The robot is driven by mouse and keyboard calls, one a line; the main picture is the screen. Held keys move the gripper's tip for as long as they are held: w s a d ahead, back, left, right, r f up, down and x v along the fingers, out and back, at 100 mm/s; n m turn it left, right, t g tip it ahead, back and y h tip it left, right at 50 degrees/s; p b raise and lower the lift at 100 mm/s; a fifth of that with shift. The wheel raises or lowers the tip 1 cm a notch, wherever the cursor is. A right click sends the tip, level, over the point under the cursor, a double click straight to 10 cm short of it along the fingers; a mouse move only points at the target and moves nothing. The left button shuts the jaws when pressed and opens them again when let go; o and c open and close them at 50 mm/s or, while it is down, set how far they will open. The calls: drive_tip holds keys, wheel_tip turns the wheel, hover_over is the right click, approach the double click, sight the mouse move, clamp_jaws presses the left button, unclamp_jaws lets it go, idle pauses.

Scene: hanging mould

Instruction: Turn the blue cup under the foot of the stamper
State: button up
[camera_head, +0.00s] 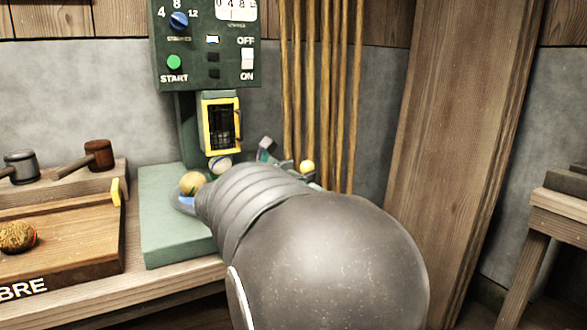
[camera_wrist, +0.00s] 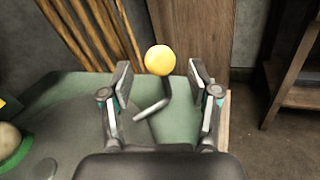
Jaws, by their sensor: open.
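The stamper (camera_head: 205,60) is a green machine with a control panel above a yellow-framed window (camera_head: 221,125). Below it, a blue cup (camera_head: 184,201) shows only as a bit of rim under a tan-green ball, partly hidden by my arm. A second ball with a bluish band (camera_head: 220,165) sits nearer the window. A yellow knob (camera_wrist: 160,60) on a bent grey lever (camera_wrist: 152,109) stands before my gripper (camera_wrist: 159,78); the knob also shows in the head view (camera_head: 307,167). My gripper is open, one finger on each side of the knob's line, with no clear contact.
A green ring with a pale ball (camera_wrist: 12,148) is at the wrist view's left edge. Wooden poles (camera_head: 320,90) and a broad plank (camera_head: 450,110) stand behind. A wooden board (camera_head: 70,250) and mallets (camera_head: 98,155) lie left. My arm hides much of the green base (camera_head: 165,235).

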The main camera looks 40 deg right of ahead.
sight(302, 169)
drive_tip(key=shift+w+d, duration=0.2)
drive_tip(key=shift+d, duration=1.95)
clamp_jaws()
